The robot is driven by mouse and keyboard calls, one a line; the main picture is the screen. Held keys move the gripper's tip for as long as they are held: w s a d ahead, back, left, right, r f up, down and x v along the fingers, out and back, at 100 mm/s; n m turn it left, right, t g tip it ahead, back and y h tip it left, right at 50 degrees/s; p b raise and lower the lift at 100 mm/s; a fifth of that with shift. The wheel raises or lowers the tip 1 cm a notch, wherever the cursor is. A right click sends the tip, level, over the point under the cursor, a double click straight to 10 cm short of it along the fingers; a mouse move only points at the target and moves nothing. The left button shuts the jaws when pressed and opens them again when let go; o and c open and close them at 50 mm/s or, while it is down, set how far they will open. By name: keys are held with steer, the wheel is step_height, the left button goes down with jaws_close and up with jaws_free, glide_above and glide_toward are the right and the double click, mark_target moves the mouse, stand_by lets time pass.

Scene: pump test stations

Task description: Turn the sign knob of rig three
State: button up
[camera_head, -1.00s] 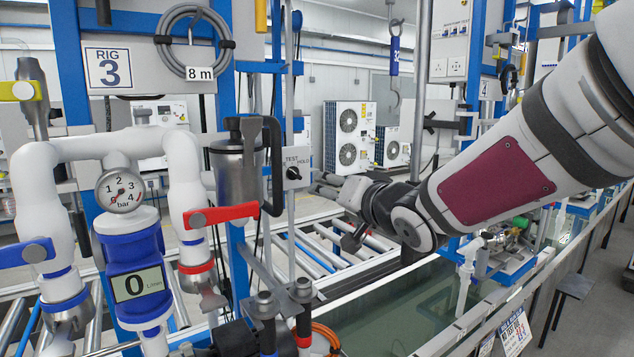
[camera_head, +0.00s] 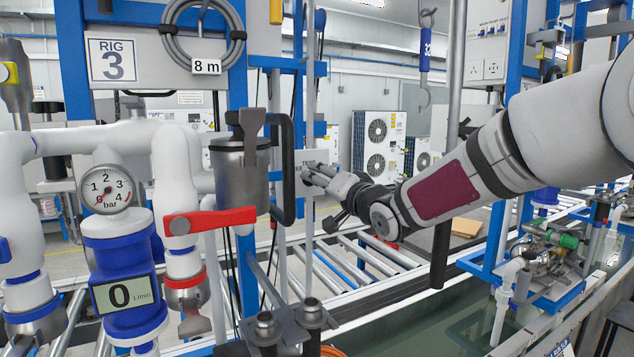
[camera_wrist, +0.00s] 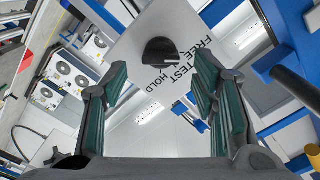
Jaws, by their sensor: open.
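The sign of rig three is a small pale plate (camera_head: 322,156) on a post right of the metal canister; in the head view my gripper (camera_head: 312,173) covers most of it. In the wrist view the sign plate (camera_wrist: 150,22) faces me, with the words FREE, TEST and HOLD printed on it. Its black half-round knob (camera_wrist: 160,51) shows at the upper middle. My gripper (camera_wrist: 162,72) is open, with one green-padded finger to each side of the knob in the picture. The knob is just beyond the fingertips, and I see no contact. Nothing is held.
The RIG 3 plate (camera_head: 119,60) hangs at the upper left. The metal canister (camera_head: 240,180) with its black handle, the red lever (camera_head: 210,220) and the pressure gauge (camera_head: 105,190) stand left of my gripper. A roller conveyor (camera_head: 335,265) runs behind. A water tank (camera_head: 410,325) lies below.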

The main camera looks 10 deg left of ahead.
steer(key=x, duration=0.3)
steer(key=c, duration=1.2)
steer(key=shift+o, duration=0.2)
steer(key=shift+f+m+p, duration=0.1)
steer(key=shift+m+p, duration=2.05)
steer(key=shift+m, duration=2.25)
